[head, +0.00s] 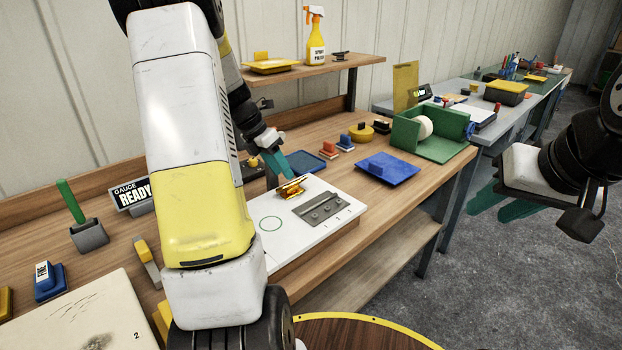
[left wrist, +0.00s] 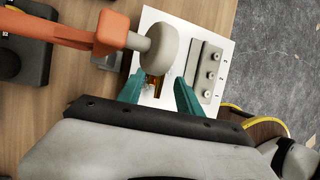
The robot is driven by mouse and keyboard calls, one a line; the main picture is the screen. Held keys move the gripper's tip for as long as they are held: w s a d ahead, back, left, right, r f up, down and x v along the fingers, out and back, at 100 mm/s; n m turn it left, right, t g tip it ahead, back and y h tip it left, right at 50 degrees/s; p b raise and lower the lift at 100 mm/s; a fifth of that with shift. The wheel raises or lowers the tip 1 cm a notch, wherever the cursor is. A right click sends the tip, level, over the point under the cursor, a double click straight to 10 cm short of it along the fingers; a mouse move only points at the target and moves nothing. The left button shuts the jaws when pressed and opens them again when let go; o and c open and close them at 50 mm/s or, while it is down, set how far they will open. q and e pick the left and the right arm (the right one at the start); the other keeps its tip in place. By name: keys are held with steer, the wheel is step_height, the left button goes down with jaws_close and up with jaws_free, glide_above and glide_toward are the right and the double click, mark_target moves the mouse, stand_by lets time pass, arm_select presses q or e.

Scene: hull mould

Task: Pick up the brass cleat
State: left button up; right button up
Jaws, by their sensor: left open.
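The brass cleat (head: 291,187) is a small shiny gold piece on the white board (head: 270,247), near its back left part. My left gripper (head: 284,172) reaches down to the cleat, its teal fingers close to it in the head view. In the left wrist view, the fingers of my left gripper (left wrist: 160,98) are apart, and the cleat (left wrist: 154,88) shows between them. Its upper part there is hidden behind a grey rounded head. Whether a finger touches the cleat I cannot tell. My right gripper (head: 485,212) is open and empty, over the floor at right.
A grey plate with knobs (head: 322,209) lies right of the cleat. An orange-handled tool (left wrist: 70,32) with a grey head (left wrist: 158,50) crosses the left wrist view. A blue tray (head: 387,168) and a green fixture (head: 430,138) stand farther right. The board's front is clear.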

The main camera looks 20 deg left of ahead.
mark_target(292, 187)
arm_select(q)
steer(key=x, duration=0.5)
steer(key=shift+d+f, duration=0.1)
steer(key=shift+d, duration=0.05)
jaws_close()
